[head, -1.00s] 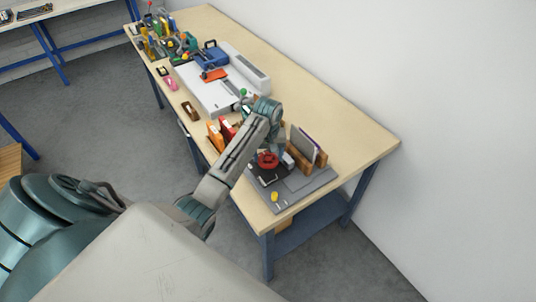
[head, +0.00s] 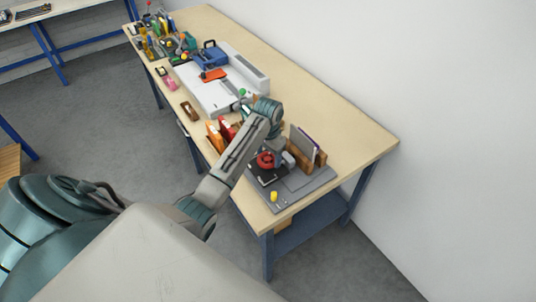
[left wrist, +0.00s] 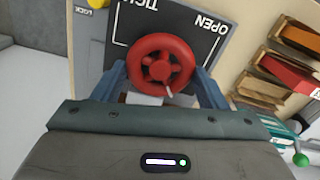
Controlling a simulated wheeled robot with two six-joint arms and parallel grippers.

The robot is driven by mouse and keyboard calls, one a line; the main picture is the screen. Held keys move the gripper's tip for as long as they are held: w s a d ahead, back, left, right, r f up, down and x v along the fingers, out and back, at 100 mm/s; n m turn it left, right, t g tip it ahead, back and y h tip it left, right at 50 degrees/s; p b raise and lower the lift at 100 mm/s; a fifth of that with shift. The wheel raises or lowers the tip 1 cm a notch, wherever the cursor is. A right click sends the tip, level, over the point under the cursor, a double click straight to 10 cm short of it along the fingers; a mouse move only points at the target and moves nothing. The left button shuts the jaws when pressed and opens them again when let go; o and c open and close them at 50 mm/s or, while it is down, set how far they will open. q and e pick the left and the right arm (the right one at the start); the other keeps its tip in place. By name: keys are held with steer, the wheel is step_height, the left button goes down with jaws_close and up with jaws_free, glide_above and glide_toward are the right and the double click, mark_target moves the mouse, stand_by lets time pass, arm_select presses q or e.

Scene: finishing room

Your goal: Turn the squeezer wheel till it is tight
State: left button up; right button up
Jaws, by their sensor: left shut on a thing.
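The red squeezer wheel (left wrist: 160,64) sits over a black plate (left wrist: 195,20) with the words "OPEN" and a partly hidden "TIGHT", upside down in the left wrist view. In the head view the wheel (head: 266,160) is at the near end of the bench. My left gripper (left wrist: 163,82) has one blue-grey finger on each side of the wheel and is shut on it. In the head view the gripper (head: 272,156) is partly hidden by its own arm. My right gripper is in neither view.
The grey base board (head: 318,183) carries a yellow knob (head: 274,196) and a wooden holder with upright sheets (head: 304,146). Orange and red boxes (head: 215,136) stand close by. A white machine (head: 205,95) lies further along the bench. The bench's right end (head: 365,145) is clear.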

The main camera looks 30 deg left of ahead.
arm_select(q)
steer(key=m, duration=0.7)
steer(key=shift+d, duration=0.1)
steer(key=m, duration=0.7)
steer(key=shift+s+d+m, duration=0.1)
steer(key=shift+s+m, duration=0.05)
steer(key=shift+m, duration=0.15)
steer(key=m, duration=0.5)
steer(key=shift+s+m, duration=0.1)
steer(key=shift+m, duration=0.2)
steer(key=m, duration=0.5)
steer(key=shift+s, duration=0.1)
steer(key=shift+m, duration=0.5)
steer(key=o, duration=1)
